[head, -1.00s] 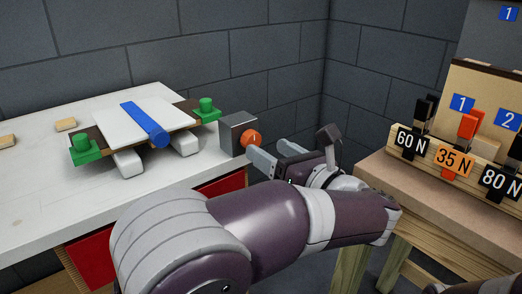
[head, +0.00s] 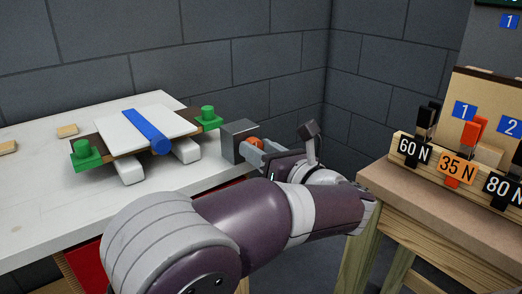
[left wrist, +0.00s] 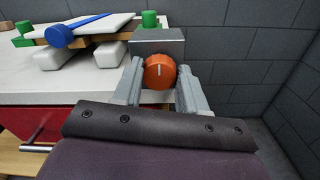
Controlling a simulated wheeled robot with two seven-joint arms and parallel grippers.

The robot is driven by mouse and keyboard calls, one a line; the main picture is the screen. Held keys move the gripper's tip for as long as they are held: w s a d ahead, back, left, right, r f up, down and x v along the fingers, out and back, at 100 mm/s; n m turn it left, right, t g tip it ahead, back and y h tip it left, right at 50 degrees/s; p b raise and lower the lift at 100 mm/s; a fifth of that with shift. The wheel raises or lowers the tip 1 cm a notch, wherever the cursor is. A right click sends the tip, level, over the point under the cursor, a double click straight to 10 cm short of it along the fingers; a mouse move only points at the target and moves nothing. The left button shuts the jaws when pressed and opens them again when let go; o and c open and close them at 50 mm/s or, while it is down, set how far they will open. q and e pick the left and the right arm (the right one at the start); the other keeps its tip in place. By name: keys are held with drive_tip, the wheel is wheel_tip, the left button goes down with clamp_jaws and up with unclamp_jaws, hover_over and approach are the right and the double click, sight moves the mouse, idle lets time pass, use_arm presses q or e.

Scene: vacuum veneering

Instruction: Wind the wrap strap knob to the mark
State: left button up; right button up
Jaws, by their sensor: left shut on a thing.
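The orange knob (left wrist: 159,72) sits on the front of a grey box (head: 238,132) at the right end of the white bench. A pale line on the knob points straight up in the left wrist view. My left gripper (left wrist: 160,82) is shut on the knob, one finger on each side; in the head view the gripper (head: 259,150) hides much of the knob. The blue strap (head: 146,128) lies across a white panel (head: 115,133) on a brown board with green clamps (head: 86,155) at its ends. No mark is clear to see. My right gripper is not in view.
A side table (head: 420,190) at the right carries a rack of clamps labelled 60 N, 35 N (head: 457,168) and 80 N. Small wooden blocks (head: 67,131) lie on the white bench (head: 60,210). Light supports (head: 130,170) stand under the board. The bench front is clear.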

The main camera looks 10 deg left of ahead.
use_arm(q)
drive_tip(key=m+p, duration=0.4)
drive_tip(key=m, duration=0.7)
drive_tip(key=shift+w+d+r+p, duration=0.1)
drive_tip(key=shift+p, duration=0.25)
drive_tip(key=shift+f+m+p, duration=0.2)
drive_tip(key=shift+m+p, duration=2.95)
drive_tip(key=shift+p, duration=0.5)
drive_tip(key=shift+f+m+p, duration=0.15)
drive_tip(key=shift+m+p, duration=3.05)
drive_tip(key=shift+p, duration=0.4)
drive_tip(key=shift+f+m+p, duration=0.2)
drive_tip(key=shift+m+p, duration=2.95)
drive_tip(key=shift+p, duration=0.5)
